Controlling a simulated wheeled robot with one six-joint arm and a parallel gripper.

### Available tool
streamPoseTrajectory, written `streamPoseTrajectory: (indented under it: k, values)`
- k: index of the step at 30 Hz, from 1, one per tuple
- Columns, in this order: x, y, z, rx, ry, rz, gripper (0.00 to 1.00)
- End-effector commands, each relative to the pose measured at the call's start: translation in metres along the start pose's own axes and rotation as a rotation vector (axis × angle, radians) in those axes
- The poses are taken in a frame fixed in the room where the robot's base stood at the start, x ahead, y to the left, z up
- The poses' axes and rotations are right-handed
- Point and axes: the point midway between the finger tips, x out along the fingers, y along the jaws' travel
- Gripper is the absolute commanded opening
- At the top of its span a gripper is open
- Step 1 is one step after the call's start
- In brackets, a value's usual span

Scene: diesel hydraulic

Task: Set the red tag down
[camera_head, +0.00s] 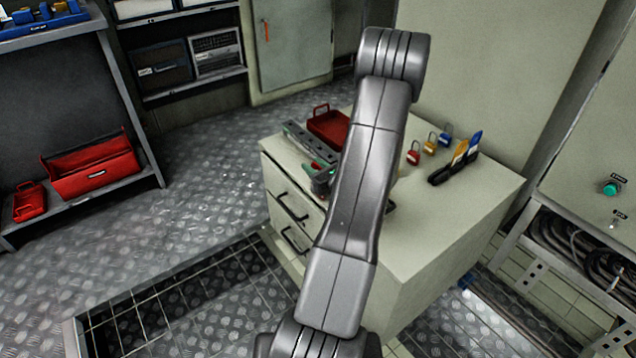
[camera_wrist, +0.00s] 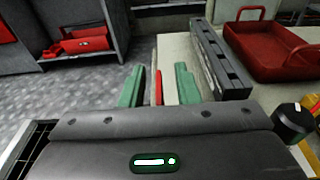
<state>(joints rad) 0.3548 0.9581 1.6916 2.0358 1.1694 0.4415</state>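My gripper (camera_wrist: 159,85) shows in the wrist view with its two green fingers spread apart. A narrow red strip (camera_wrist: 158,88), which looks like the red tag seen edge-on, is between them, with a visible gap on either side. I cannot tell whether it rests on the cabinet top. In the head view my gripper (camera_head: 322,178) is at the left edge of the pale cabinet top (camera_head: 440,215), partly behind my arm; the tag is not clear there.
A grey slotted rail (camera_head: 310,143) and a red tray (camera_head: 328,126) lie beside my gripper. Red (camera_head: 413,156), yellow (camera_head: 430,147) and blue (camera_head: 445,138) padlocks and a black holder (camera_head: 440,175) with yellow and blue tags stand at the right. The cabinet's front right top is clear.

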Motion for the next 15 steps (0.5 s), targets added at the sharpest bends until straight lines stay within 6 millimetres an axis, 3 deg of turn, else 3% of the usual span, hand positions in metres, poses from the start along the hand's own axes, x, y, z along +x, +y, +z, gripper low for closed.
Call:
streamPoseTrajectory:
  k: [1, 4, 15]
  values:
    - [-0.0001, 0.0000, 0.0000, 0.000, 0.000, 0.000, 0.19]
    - [-0.0002, 0.0000, -0.0001, 0.000, 0.000, 0.000, 0.00]
    - [-0.0006, 0.0000, 0.0022, -0.001, 0.000, 0.000, 0.00]
